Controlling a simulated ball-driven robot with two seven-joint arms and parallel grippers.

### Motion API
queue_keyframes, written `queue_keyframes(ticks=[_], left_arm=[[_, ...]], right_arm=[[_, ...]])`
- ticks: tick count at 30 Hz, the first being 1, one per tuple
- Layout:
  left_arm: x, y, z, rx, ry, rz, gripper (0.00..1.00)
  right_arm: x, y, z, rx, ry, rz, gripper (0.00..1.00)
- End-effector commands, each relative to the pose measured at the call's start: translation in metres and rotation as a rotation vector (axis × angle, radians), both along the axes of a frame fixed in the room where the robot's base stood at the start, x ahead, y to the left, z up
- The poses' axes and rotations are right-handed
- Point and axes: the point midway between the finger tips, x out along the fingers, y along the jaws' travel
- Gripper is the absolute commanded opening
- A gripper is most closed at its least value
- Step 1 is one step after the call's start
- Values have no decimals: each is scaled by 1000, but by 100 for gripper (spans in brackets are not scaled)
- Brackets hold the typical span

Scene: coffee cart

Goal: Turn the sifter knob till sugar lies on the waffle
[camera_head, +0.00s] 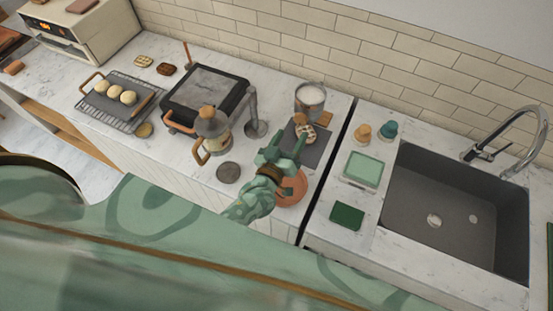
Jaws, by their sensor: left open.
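The sifter (309,101) is a grey cylinder with white powder visible in its open top. Small wooden parts show low on it, and one at its right (325,118) may be the knob. A waffle (306,132) lies just in front of the sifter on a dark grey slab (313,153). I cannot tell whether sugar lies on it. My left gripper (285,148) is green and open, in front of the waffle and over the slab's near left part in the picture. It partly hides the slab and appears apart from the sifter. My right gripper is not in view.
A terracotta round plate (293,188) is beside my left wrist. A lidded jug with a wooden handle (212,130) and a black griddle (205,93) stand to the left. A rack with dough balls (118,100) is farther left. The sink (455,210) is at right.

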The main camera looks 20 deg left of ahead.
Motion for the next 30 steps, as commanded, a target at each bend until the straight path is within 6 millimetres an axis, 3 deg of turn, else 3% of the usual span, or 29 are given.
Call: queue_keyframes(ticks=[1,6,12,30], left_arm=[[-16,1,-2,0,3,0,59],[-60,2,-2,1,3,0,59],[-92,3,-1,2,0,-1,59],[-100,3,0,2,0,-1,59]], right_arm=[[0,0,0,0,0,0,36],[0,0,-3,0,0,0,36],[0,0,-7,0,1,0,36],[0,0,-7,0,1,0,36]])
